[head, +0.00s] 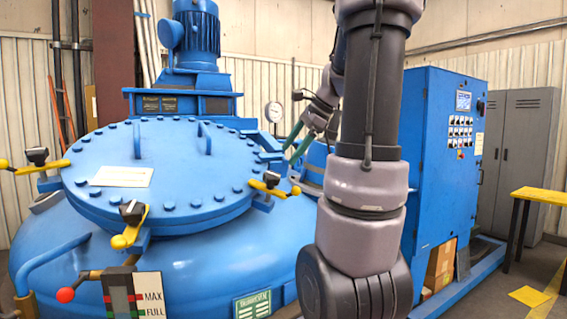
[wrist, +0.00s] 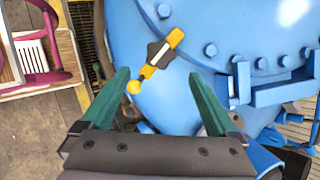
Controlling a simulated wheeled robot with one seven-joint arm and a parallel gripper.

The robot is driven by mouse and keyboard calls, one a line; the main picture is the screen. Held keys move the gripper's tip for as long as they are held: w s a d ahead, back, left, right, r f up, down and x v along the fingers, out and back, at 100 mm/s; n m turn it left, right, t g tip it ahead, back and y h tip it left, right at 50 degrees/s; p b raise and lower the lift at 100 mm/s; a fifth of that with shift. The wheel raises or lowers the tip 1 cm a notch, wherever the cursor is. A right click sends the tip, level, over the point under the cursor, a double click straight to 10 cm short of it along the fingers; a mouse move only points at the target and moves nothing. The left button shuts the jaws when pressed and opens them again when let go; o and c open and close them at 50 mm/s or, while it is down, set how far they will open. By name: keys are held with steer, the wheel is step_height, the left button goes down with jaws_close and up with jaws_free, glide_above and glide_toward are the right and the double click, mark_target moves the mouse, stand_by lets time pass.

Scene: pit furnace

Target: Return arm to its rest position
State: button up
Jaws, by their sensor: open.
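My arm rises through the middle of the head view, large and close, and hides part of the furnace and the cabinet behind it. My gripper (head: 294,146) shows small beyond the arm, near the right side of the furnace lid. In the wrist view my gripper (wrist: 160,74) has its two green fingers wide apart, with nothing held between them. A yellow clamp handle (wrist: 175,38) with a dark block shows beyond and between the fingertips. I cannot tell how far the fingers are from it.
The blue furnace lid (head: 165,175) carries several yellow-handled clamps. A blue control cabinet (head: 445,160) stands to the right, with grey lockers (head: 525,150) behind and a yellow-topped bench (head: 540,195) at the right edge. Bare floor (head: 500,285) shows at lower right.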

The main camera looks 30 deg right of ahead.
steer(key=shift+s+d+r, duration=0.2)
steer(key=shift+s+r, duration=0.05)
steer(key=shift+r, duration=0.2)
steer(key=s+a+f+n+h, duration=0.1)
steer(key=s+a+n, duration=0.5)
steer(key=a+n, duration=0.2)
steer(key=s+a+f+n+t+h, duration=0.1)
steer(key=s+a+n, duration=0.6)
steer(key=a, duration=0.3)
steer(key=shift+s+f+n+t+h, duration=0.2)
steer(key=shift+n+t+h, duration=0.1)
steer(key=shift+n, duration=0.1)
